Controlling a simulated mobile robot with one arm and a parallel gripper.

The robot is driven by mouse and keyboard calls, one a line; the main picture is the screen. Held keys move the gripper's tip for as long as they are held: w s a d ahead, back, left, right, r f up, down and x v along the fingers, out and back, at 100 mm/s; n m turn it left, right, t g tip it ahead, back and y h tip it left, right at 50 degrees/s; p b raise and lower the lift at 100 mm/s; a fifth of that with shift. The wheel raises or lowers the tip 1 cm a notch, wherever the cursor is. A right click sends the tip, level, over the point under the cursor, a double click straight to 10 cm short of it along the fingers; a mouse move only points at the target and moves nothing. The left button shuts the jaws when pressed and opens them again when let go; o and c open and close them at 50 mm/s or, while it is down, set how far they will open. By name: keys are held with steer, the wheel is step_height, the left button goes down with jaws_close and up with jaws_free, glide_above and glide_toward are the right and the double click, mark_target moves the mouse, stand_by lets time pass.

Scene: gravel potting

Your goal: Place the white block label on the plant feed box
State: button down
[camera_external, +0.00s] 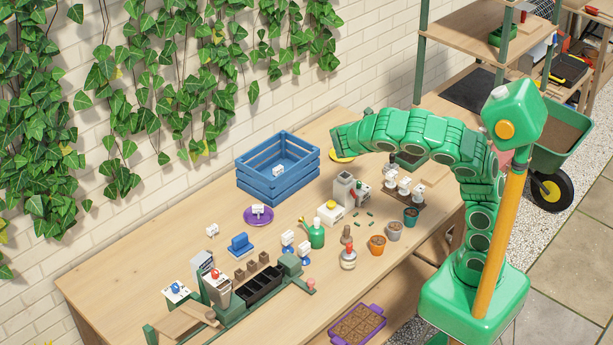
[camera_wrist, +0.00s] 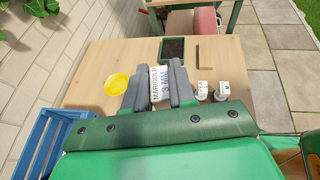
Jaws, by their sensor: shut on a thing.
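My gripper (camera_wrist: 160,72) is shut on a white block label (camera_wrist: 158,86) in the wrist view. The label stands between the two grey fingers and reads "MARIGOLD 3 MM". In the external view my green arm reaches left over the table's far right part, and its bulk hides most of the gripper and the held label. Several box-like items could be the plant feed box: a tall grey-white box (camera_external: 343,187), and at the left a tall pale box (camera_external: 203,266) and a low white-topped box (camera_external: 176,292). Their print is too small to tell which it is.
A blue slatted crate (camera_external: 278,180) stands left of my gripper. A yellow saucer (camera_wrist: 117,84) lies ahead to its left. White blocks (camera_external: 404,184) stand on a wooden holder near small pots (camera_external: 377,245). A purple saucer (camera_external: 258,220) carries a white tag. The table's left rear is clear.

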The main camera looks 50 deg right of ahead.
steer(key=w+a+n+t+y, duration=0.2)
steer(key=w+a+n+t, duration=0.2)
steer(key=w+a, duration=0.3)
steer(key=w+a+n+t+y, duration=0.3)
steer(key=w+a+n+t, duration=0.15)
steer(key=w, duration=0.45)
steer(key=w+a+r+n+t+y, duration=0.1)
steer(key=w+a+n+y, duration=0.3)
steer(key=a, duration=0.5)
steer(key=w+a+r+n+t+y, duration=0.1)
steer(key=w+a+n+y, duration=0.2)
steer(key=a+n+y, duration=0.45)
steer(key=s+a+n+g+y, duration=0.2)
steer(key=s+a+n+y, duration=0.15)
steer(key=a, duration=0.55)
steer(key=s+a+n+g+y, duration=0.2)
steer(key=a+g+y, duration=0.15)
steer(key=a, duration=0.65)
steer(key=s+a+f+n+g+y, duration=0.1)
steer(key=s+a+n+g+y, duration=0.1)
steer(key=s+a+n+g, duration=0.35)
steer(key=s+a+n+g+y, duration=0.2)
steer(key=s+a+n, duration=0.1)
steer(key=s, duration=0.5)
glide_above(202, 257)
steer(key=shift+h, duration=0.35)
steer(key=shift+d+f, duration=0.15)
steer(key=shift+f, duration=8.8)
